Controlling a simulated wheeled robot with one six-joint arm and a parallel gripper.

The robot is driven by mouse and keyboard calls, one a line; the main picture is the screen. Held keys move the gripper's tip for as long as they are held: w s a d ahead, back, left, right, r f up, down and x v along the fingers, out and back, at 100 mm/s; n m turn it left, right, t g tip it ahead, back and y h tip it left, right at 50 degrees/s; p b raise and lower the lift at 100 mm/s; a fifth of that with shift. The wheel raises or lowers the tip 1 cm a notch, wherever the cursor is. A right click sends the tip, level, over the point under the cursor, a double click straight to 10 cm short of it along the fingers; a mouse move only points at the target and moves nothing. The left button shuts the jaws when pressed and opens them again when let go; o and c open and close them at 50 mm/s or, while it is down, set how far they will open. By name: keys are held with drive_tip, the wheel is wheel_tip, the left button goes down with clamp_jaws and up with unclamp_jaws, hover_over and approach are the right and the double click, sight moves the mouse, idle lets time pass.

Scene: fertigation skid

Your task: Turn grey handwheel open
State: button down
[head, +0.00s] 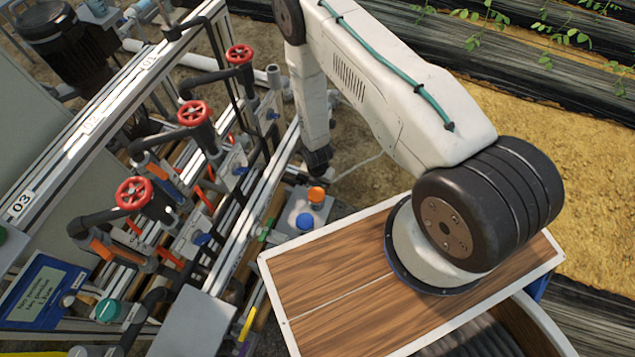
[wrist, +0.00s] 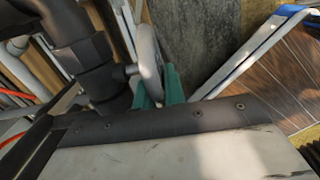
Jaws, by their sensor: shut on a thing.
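The grey handwheel (wrist: 150,58) shows nearly edge-on in the wrist view, on a short stem from a dark pipe valve (wrist: 98,68). My gripper (wrist: 160,92) has green fingertips, one on each side of the wheel's lower rim, and is shut on it. The wheel's face and any open or shut marking cannot be seen. In the head view I cannot make out the grey handwheel or my fingertips; my arm crosses the upper middle.
Red handwheels (head: 133,193), (head: 193,113), (head: 239,54) stand on the skid's pipes at left. A small box with an orange knob (head: 316,194) and a blue knob (head: 305,221) stands near my wooden deck. A blue display panel (head: 42,291) is at lower left. Sandy ground lies open at right.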

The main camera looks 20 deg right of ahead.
drive_tip(key=shift+a, duration=0.1)
drive_tip(key=shift+f+t+h, duration=0.25)
drive_tip(key=shift+t+h, duration=0.55)
drive_tip(key=shift+w+h, duration=0.1)
drive_tip(key=shift+h, duration=0.2)
drive_tip(key=c, duration=1.8)
unclamp_jaws()
drive_tip(key=shift+o, duration=0.2)
